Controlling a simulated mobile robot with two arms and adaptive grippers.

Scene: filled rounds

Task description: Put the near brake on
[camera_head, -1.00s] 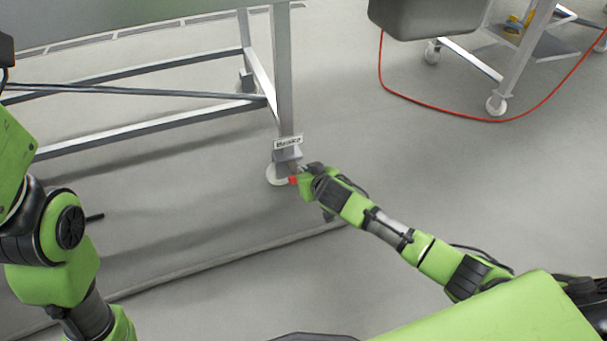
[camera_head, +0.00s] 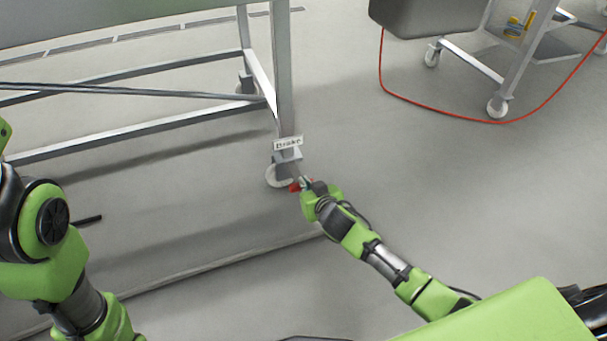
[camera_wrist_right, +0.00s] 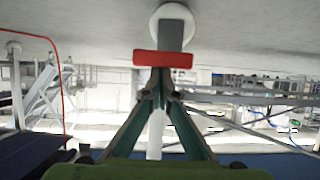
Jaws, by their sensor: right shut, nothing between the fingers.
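The near brake is a red pedal (camera_head: 295,187) at the caster wheel (camera_head: 275,177) under the near table leg. A sign reading "Brake" (camera_head: 288,143) is on the leg just above. In the right wrist view the red pedal (camera_wrist_right: 163,59) crosses in front of the grey bracket and white wheel (camera_wrist_right: 171,14). My right gripper (camera_head: 306,184) is shut and empty, right beside the pedal in the head view. In the wrist view its fingertips (camera_wrist_right: 161,76) point at the pedal's edge; I cannot tell whether they touch. My left gripper is out of view.
The table's legs and low cross bars (camera_head: 140,132) stand to the left of the pedal. A grey cart (camera_head: 510,85) on casters and a red cable (camera_head: 440,108) lie at the upper right. A long ridge or cable crosses the floor in front. The floor right of the pedal is open.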

